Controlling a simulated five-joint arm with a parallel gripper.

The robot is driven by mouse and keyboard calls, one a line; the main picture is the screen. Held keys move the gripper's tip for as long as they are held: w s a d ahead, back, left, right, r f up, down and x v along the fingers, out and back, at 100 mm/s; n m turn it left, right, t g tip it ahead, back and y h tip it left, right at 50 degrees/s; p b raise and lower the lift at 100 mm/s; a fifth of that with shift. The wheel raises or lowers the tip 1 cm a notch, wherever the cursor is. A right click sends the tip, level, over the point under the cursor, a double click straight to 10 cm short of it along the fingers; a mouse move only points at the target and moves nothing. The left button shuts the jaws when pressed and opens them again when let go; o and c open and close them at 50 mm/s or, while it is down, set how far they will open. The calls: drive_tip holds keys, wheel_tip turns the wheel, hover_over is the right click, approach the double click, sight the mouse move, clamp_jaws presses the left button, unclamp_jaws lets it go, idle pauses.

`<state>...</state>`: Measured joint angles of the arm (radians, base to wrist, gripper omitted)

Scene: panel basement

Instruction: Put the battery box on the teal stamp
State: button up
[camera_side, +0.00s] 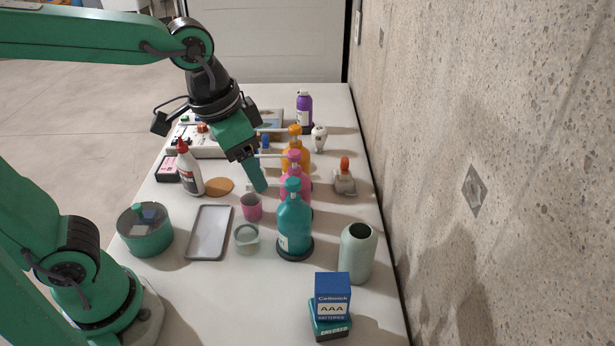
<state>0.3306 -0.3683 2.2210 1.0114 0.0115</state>
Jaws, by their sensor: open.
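My gripper (259,184) is far from both, up and to the left, beside the pump bottles and above the pink cup. It is open, and I see nothing held in it.
Teal (294,228), pink and orange pump bottles stand in a row beside my gripper. A pale green vase (357,254) stands just behind the battery box. A grey tray (208,233), small cups and a green round container (145,230) are at left. A concrete wall borders the right.

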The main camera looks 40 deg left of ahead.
drive_tip(key=s+a+n+t+y, duration=0.1)
drive_tip(key=s+a+n, duration=0.3)
drive_tip(key=a, duration=0.5)
drive_tip(key=shift+s+a+f+t, duration=0.3)
drive_tip(key=shift+s+f+t, duration=0.15)
drive_tip(key=shift+s+t, duration=0.35)
